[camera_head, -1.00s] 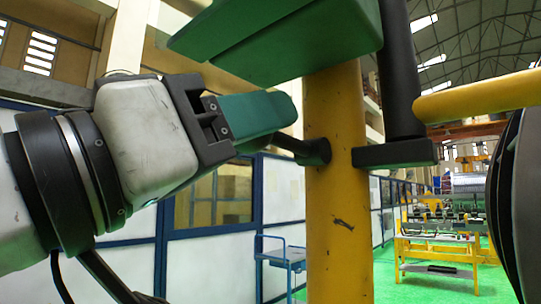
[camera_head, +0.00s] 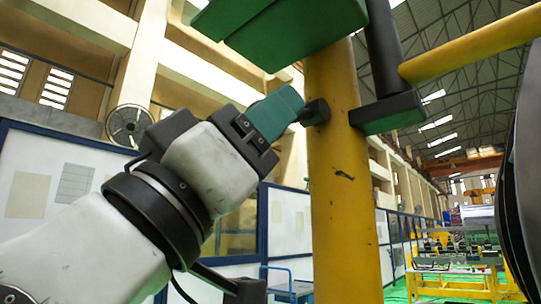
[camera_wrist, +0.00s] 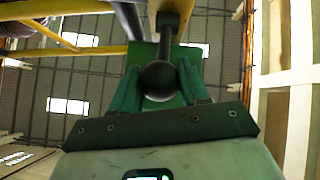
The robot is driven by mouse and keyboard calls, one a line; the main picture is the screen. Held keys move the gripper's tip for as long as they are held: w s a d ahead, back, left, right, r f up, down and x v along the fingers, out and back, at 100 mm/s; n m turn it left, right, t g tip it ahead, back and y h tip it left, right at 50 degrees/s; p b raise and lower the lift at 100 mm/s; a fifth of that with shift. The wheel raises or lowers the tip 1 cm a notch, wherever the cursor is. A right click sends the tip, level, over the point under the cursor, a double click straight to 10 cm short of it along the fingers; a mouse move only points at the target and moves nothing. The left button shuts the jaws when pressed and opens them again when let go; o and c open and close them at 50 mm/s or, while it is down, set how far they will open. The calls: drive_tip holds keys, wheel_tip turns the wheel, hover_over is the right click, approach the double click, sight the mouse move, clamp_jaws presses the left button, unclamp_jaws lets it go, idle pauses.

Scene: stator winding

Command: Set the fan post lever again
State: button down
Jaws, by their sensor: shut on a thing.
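The yellow post (camera_head: 338,190) stands upright in the middle of the head view. A short black lever (camera_head: 316,112) sticks out from the post's left side. My gripper (camera_head: 290,108), with teal fingers, comes up from the lower left and is shut on the lever's outer end. In the wrist view the lever's dark round knob (camera_wrist: 160,80) sits between the two green fingers. The fingers hide part of the lever in the head view.
A green box (camera_head: 290,30) juts from the post just above my gripper. A black upright bar with a bracket (camera_head: 386,113) and a yellow beam (camera_head: 470,45) are at the right. A dark curved object (camera_head: 522,150) fills the right edge. A blue cart (camera_head: 290,285) stands behind.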

drive_tip(key=shift+w+f, duration=0.1)
drive_tip(key=shift+f, duration=0.05)
drive_tip(key=c, duration=0.6)
unclamp_jaws()
drive_tip(key=b+v, duration=0.2)
drive_tip(key=v, duration=0.8)
drive_tip(key=shift+a+f, duration=0.25)
